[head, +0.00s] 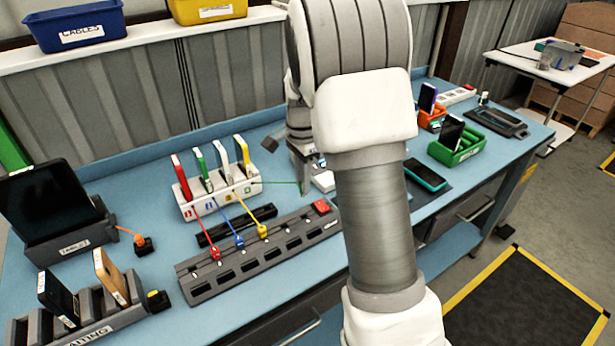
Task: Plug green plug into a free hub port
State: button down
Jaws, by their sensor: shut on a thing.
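My gripper (304,180), seen in the head view just behind and left of my arm, is above the blue bench, behind the hub's right end. It is shut at the end of a thin green cable (281,183), on the green plug, which is too small and covered to make out. The cable runs left to a white charging block (221,197) with several coloured upright pieces. The dark grey hub (186,283) lies in front, with a red switch (320,206) at its right end. The red plug (215,253), blue plug (239,241) and yellow plug (262,231) sit along it.
A black bar (236,225) lies between block and hub. A tablet stand (62,240) and a slotted phone rack (82,329) are at left. A green tray (456,152) and a teal phone (425,175) are at right. My arm covers part of the bench's middle.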

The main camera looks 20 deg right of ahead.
jog(key=s+a, duration=0.3)
jog(key=a, duration=0.3)
dwell(0.7)
jog(key=shift+a, duration=0.1)
jog(key=shift+f, duration=0.15)
dwell(0.4)
jog(key=shift+f+b, duration=1.5)
jog(key=shift+f, duration=0.9)
jog(key=shift+f+b, duration=0.45)
jog(key=shift+f, duration=0.25)
dwell(0.4)
jog(key=shift+c, duration=1.8)
grip_release()
jog(key=shift+r, duration=0.1)
